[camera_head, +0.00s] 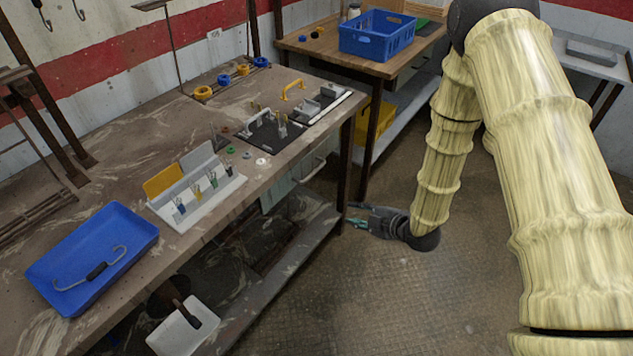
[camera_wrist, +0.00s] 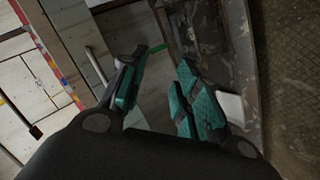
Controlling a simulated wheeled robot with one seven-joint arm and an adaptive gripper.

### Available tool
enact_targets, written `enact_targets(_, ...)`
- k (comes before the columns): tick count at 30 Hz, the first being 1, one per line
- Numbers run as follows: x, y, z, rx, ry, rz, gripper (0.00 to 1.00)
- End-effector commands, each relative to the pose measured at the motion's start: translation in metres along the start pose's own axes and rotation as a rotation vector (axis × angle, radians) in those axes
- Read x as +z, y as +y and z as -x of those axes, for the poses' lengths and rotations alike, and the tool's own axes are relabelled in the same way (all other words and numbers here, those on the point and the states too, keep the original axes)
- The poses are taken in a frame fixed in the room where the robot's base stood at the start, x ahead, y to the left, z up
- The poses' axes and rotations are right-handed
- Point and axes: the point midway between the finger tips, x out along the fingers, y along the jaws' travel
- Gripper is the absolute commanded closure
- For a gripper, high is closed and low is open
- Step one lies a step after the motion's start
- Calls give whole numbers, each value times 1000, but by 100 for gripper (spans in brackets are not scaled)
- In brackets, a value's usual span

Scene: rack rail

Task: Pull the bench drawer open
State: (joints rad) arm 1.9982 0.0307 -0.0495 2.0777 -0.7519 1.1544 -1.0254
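The bench drawer (camera_head: 279,193) has a pale front under the right end of the brown bench top, and it looks shut. Its light bar handle (camera_head: 312,171) stands out from the front. My gripper (camera_head: 352,215) is low beside the bench's right leg, to the right of the handle and apart from it. In the wrist view, my gripper (camera_wrist: 160,68) has its two teal-padded fingers spread with nothing between them. A thin grey bar (camera_wrist: 96,66), perhaps the handle, lies left of the fingers against a pale panel.
The bench top (camera_head: 110,160) holds a blue tray (camera_head: 60,285), a white rack (camera_head: 220,203) and a black board (camera_head: 262,137). A second table (camera_head: 300,42) with a blue crate (camera_head: 357,48) stands behind. The floor (camera_head: 330,295) in front is clear.

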Motion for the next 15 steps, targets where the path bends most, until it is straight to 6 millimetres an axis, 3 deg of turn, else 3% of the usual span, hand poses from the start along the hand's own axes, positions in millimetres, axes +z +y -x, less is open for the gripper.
enact_targets(1,-2,19,-15,44,64,130,69)
enact_targets(6,-26,72,-30,157,220,475,69)
enact_targets(9,-35,89,-31,197,268,589,69)
enact_targets(15,-43,99,-37,220,295,656,69)
